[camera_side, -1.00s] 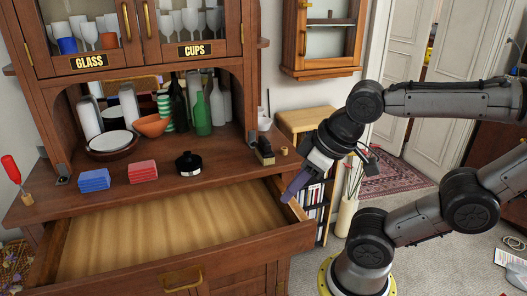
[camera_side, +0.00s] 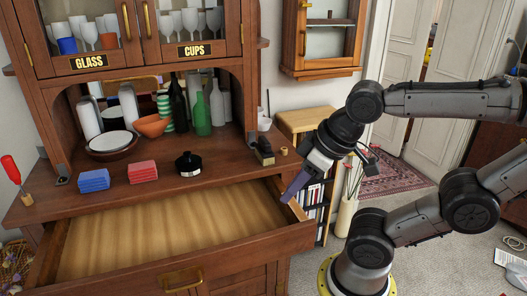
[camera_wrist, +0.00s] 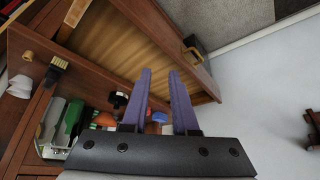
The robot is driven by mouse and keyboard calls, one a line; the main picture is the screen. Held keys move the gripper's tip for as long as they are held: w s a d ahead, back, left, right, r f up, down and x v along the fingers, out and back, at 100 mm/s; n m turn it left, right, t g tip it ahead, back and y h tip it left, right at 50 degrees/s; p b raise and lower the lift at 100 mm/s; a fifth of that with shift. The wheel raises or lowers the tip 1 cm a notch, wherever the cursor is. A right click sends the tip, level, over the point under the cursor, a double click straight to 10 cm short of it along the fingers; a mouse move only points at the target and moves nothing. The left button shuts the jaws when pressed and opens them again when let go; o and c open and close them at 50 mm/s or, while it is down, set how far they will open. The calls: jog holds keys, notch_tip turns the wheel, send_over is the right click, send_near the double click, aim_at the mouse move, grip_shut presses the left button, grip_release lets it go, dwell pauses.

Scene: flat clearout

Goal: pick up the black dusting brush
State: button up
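The black dusting brush (camera_side: 265,151) stands on the cabinet's counter near its right end, beside a small tan piece. In the wrist view the brush (camera_wrist: 57,68) shows at the upper left, dark with a pale yellowish edge. My gripper (camera_side: 287,197) is in front of the counter, over the right side of the open drawer, lower right of the brush in the side view. In the wrist view its two purple fingers (camera_wrist: 161,76) stand apart with nothing between them. The gripper is not touching the brush.
The open drawer (camera_side: 170,230) is empty and juts out below the counter. A small shelf (camera_side: 305,123) stands at the right.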

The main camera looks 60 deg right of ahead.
jog(key=shift+o, duration=0.3)
jog(key=o, duration=0.9)
